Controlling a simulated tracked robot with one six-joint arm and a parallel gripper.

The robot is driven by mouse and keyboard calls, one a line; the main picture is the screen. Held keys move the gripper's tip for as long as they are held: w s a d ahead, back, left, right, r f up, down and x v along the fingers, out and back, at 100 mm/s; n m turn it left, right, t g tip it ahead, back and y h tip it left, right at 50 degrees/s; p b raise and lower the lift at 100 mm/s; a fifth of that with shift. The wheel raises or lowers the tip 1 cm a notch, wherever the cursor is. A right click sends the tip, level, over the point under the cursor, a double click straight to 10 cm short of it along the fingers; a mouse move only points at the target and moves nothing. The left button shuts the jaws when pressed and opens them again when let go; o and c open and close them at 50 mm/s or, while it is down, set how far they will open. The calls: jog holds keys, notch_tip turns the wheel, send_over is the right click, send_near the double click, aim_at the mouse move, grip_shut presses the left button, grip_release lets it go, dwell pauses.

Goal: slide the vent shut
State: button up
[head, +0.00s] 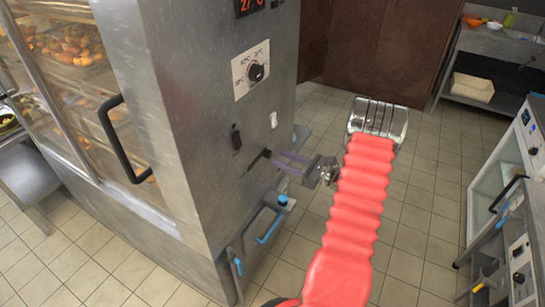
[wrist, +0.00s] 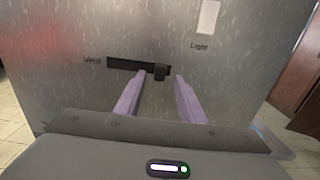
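The vent is a dark horizontal slot (wrist: 122,64) in the steel side panel, labelled "Vent" at its left. Its small black slider knob (wrist: 160,72) sits near the right end of the slot. My gripper (wrist: 160,77) is open, with one purple finger left of the knob and the other right of it. Both fingers look apart from the knob; how near the tips are to the panel is hard to tell. In the head view, my gripper (head: 278,159) reaches the panel beside the vent slot (head: 255,160), and the fingers partly hide that area.
A white light switch (wrist: 208,18) is above right of the vent. The steel oven cabinet (head: 185,110) carries a dial (head: 256,72), a black switch (head: 236,138) and a door handle (head: 122,140). A blue-handled valve and pipe (head: 270,228) are below my gripper.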

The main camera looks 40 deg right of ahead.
aim_at(271, 154)
jog(key=shift+x, duration=2.2)
grip_shut()
